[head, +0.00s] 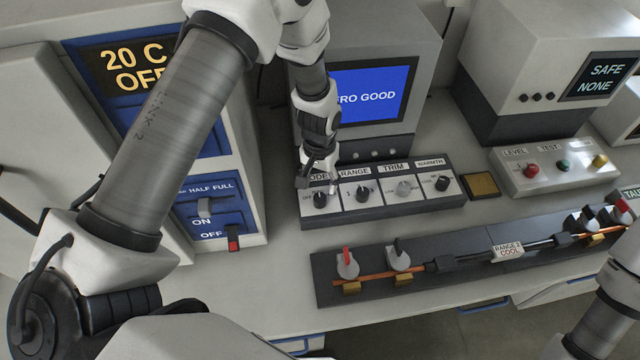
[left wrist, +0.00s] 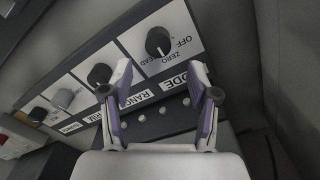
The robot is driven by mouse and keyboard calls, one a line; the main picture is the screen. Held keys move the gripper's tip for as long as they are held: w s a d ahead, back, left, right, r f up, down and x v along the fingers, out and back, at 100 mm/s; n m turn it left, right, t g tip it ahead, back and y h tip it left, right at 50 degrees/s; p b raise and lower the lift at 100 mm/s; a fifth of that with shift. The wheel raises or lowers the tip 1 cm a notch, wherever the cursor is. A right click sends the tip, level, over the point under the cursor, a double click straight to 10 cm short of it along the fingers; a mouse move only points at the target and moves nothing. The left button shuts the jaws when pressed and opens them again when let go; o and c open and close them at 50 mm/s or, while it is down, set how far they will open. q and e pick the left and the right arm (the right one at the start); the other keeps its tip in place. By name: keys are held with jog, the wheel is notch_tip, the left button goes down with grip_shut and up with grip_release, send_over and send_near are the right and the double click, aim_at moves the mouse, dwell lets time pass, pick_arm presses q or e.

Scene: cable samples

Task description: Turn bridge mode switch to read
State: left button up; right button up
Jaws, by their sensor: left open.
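The bridge mode switch is a black round knob (head: 320,199) at the left end of the control panel. It shows larger in the left wrist view (left wrist: 158,42), with OFF, ZERO and READ around it. Its white mark appears to point near ZERO; the exact angle is hard to tell. My left gripper (head: 318,180) is just above and behind the knob in the head view. In the left wrist view its two fingers (left wrist: 161,78) are spread and empty, and the knob lies beyond the tips, apart from them. My right gripper is out of view.
The RANGE knob (head: 362,194), TRIM knob (head: 403,187) and WARMTH knob (head: 441,183) sit on the same panel, close to the right. The blue screen (head: 372,92) behind reads "ERO GOOD", partly hidden by my arm. A dark cable fixture (head: 325,272) lies in front.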

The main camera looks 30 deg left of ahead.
aim_at(319, 198)
pick_arm(q)
jog(key=shift+s+d+f+p, duration=0.15)
jog(key=shift+s+f+p, duration=0.15)
jog(key=shift+f, duration=0.3)
jog(key=shift+s+d+f+p, duration=0.1)
jog(key=shift+s+f+p, duration=0.15)
jog(key=shift+f, duration=0.35)
jog(key=f, duration=0.4)
jog(key=shift+w+a+p, duration=0.1)
jog(key=shift+w+p, duration=0.15)
jog(key=shift+p, duration=0.05)
jog(key=shift+f, duration=0.2)
jog(key=shift+s+r, duration=0.1)
jog(key=shift+r, duration=0.05)
jog(key=shift+c, duration=0.4)
grip_shut()
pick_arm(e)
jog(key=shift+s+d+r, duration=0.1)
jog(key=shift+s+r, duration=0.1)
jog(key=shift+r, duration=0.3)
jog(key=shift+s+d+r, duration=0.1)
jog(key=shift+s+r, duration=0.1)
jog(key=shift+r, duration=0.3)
